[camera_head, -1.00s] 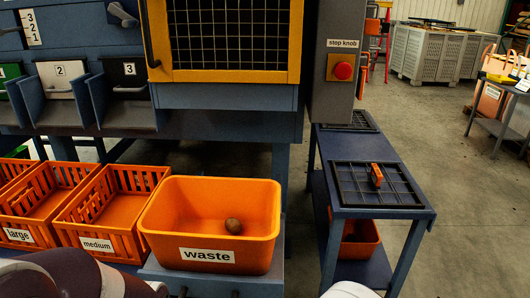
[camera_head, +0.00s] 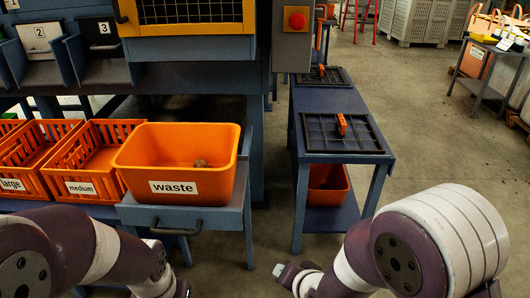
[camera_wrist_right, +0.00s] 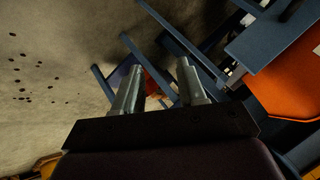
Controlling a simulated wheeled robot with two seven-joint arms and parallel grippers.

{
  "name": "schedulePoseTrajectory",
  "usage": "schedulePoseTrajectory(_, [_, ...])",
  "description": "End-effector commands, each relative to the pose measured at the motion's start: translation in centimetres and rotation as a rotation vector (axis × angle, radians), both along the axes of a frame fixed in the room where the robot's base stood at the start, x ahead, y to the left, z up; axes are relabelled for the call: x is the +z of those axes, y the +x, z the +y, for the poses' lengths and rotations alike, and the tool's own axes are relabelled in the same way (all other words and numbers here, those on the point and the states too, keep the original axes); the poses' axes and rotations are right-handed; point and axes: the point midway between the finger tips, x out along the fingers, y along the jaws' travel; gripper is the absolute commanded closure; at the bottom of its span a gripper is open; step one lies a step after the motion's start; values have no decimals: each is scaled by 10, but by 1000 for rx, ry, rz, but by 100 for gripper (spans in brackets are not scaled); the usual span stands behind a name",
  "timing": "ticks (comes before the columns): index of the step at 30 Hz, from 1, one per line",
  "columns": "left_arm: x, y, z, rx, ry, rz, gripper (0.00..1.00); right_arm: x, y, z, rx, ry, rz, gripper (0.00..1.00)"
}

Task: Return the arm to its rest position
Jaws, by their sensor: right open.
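My right arm comes in from the right edge in the head view and bends to the lower middle, where its wrist end shows small. In the right wrist view my right gripper (camera_wrist_right: 158,82) has two grey fingers wide apart with nothing between them. Blue table legs and the grey floor lie beyond the fingers. My left arm (camera_head: 85,250) comes in at the lower left in the head view, in front of the orange bins. Its far end is cut off by the bottom edge, and its gripper does not show.
Open floor (camera_head: 430,120) lies at the right.

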Motion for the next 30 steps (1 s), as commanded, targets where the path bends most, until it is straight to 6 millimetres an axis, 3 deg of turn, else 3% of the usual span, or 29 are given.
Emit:
schedulePoseTrajectory(5, [0, 0, 0, 0, 0, 0, 50, 7, -24, -66, 128, -282, 195, 59])
schedulePoseTrajectory(11, [0, 0, 0, 0, 0, 0, 50, 27, -88, -127, 384, -458, 480, 59])
schedulePoseTrajectory(13, [39, -1, 0, 0, 0, 3, 50, 69, -97, -130, 428, -469, 513, 59])
schedulePoseTrajectory(20, [136, 0, 0, 0, 0, 0, 50, 165, -96, -129, 428, -468, 512, 59])
schedulePoseTrajectory(27, [263, 0, 0, 0, 0, -1, 50, 292, -96, -128, 428, -468, 512, 59])
schedulePoseTrajectory(30, [293, 0, 0, 0, 0, -1, 50, 321, -96, -128, 428, -468, 512, 59])
